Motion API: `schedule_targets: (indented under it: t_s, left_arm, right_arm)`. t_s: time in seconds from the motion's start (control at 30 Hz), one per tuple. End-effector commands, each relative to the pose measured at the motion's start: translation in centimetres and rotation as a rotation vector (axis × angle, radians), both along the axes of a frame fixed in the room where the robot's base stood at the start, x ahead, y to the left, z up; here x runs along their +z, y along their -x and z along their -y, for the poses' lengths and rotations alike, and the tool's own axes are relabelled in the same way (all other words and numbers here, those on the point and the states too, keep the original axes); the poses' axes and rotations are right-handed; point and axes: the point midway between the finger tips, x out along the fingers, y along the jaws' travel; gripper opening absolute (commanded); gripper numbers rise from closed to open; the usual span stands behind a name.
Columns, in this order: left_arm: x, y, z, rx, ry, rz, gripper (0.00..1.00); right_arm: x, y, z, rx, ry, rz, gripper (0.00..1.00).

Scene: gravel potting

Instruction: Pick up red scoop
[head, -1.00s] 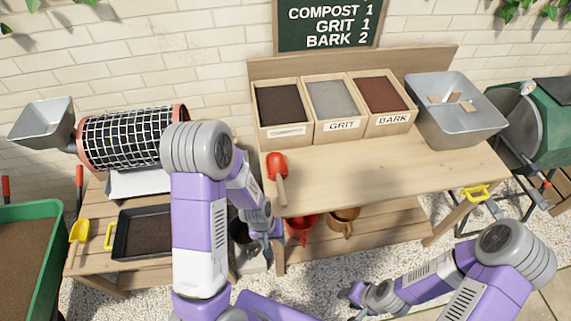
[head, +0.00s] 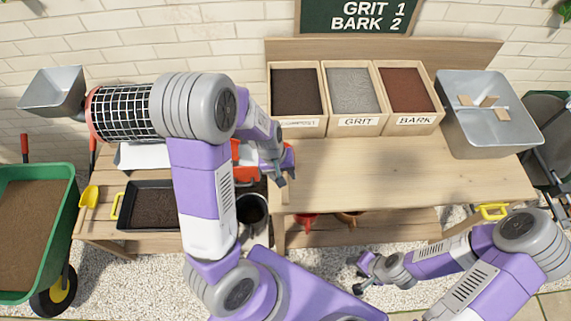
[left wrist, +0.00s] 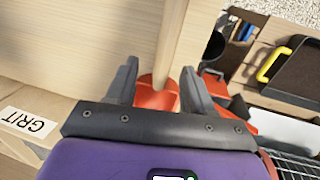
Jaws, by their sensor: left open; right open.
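The red scoop lies on the wooden bench top (head: 400,175). In the left wrist view its red bowl (left wrist: 155,97) and pale wooden handle (left wrist: 172,40) show between the two fingers of my left gripper (left wrist: 160,68). The fingers are apart, one on each side of the scoop; whether they touch it I cannot tell. In the head view my left gripper (head: 285,172) is over the bench's left end and hides most of the scoop. My right gripper (head: 356,272) is open and empty, low in front of the bench.
Compost (head: 297,92), grit (head: 352,90) and bark (head: 407,90) bins stand at the back of the bench, with a metal tub (head: 490,130) to their right. A mesh drum (head: 125,112) and a black tray (head: 150,207) are at left. The bench's middle is clear.

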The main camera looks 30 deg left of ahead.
Motion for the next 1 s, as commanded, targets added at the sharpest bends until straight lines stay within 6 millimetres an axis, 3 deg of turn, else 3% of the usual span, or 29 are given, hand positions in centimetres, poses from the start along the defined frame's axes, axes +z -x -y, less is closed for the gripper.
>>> schedule_targets:
  t_s: [0.33,0.6,0.93,1.0]
  left_arm:
    - [-4.8,-0.3,0.2,-0.001,-0.001,-0.002,0.52]
    - [-4.9,-0.4,0.3,-0.001,-0.001,0.002,0.52]
    - [-5.0,-0.4,0.3,-0.001,-0.002,0.001,0.02]
    - [-5.0,-0.4,0.3,-0.001,-0.002,0.001,0.00]
  right_arm:
    - [-2.2,0.0,0.0,0.000,0.000,0.000,0.43]
    - [-2.1,0.0,0.0,0.000,0.000,0.000,0.43]
    - [-2.1,0.0,0.0,0.000,0.000,0.001,0.43]
    - [-2.1,0.0,0.0,0.000,0.000,0.000,0.43]
